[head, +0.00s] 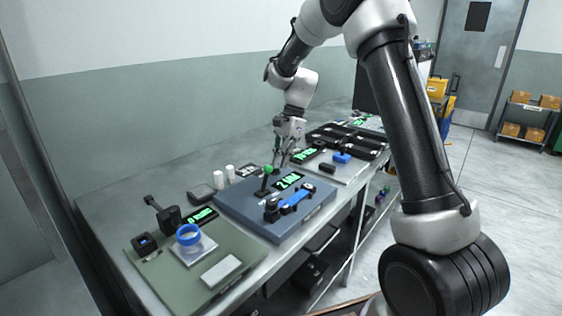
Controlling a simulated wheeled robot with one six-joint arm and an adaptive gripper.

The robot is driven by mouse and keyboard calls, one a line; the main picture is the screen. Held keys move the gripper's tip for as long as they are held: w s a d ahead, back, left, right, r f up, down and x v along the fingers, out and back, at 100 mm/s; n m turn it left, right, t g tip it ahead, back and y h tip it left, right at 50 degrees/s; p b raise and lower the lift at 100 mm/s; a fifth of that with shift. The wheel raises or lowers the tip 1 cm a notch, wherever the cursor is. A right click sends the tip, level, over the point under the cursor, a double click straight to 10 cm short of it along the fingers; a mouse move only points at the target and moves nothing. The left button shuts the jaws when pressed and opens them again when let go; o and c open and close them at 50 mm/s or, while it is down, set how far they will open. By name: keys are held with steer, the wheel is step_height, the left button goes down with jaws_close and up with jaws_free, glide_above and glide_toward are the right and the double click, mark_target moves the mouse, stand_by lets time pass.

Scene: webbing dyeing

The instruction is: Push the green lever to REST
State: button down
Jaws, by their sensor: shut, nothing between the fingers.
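The green lever (268,170) is a small green knob on a dark stem. It stands near the back edge of the blue-grey panel (240,208), left of a lit green display (289,181). My gripper (284,163) is shut and empty, pointing down just right of and behind the green knob. Whether the fingers touch the lever cannot be told at this size. The REST mark cannot be made out.
A blue-handled fixture (293,200) sits at the panel's front. A green-grey panel (185,288) with a blue ring (188,235) lies at left. White cylinders (218,179) stand behind. Black trays (350,138) lie farther along the bench.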

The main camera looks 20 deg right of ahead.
steer(key=shift+s+a+r, duration=0.1)
steer(key=shift+a+r, duration=0.05)
steer(key=s+a+t+h, duration=0.1)
steer(key=s+a+r+t+h, duration=0.1)
steer(key=h, duration=0.1)
steer(key=a+r+t+h, duration=0.1)
steer(key=a, duration=0.1)
steer(key=shift+s+a+r+h, duration=0.1)
steer(key=shift+s+r+h, duration=0.1)
steer(key=shift+s+h, duration=0.15)
steer(key=shift+s+a+r, duration=0.1)
steer(key=shift+s+a, duration=0.65)
steer(key=shift+a, duration=0.3)
step_height(320, 180, up, 12)
glide_above(269, 166)
steer(key=s+a, duration=0.2)
steer(key=s, duration=0.1)
steer(key=shift+w+d+f, duration=0.1)
steer(key=shift+f, duration=0.1)
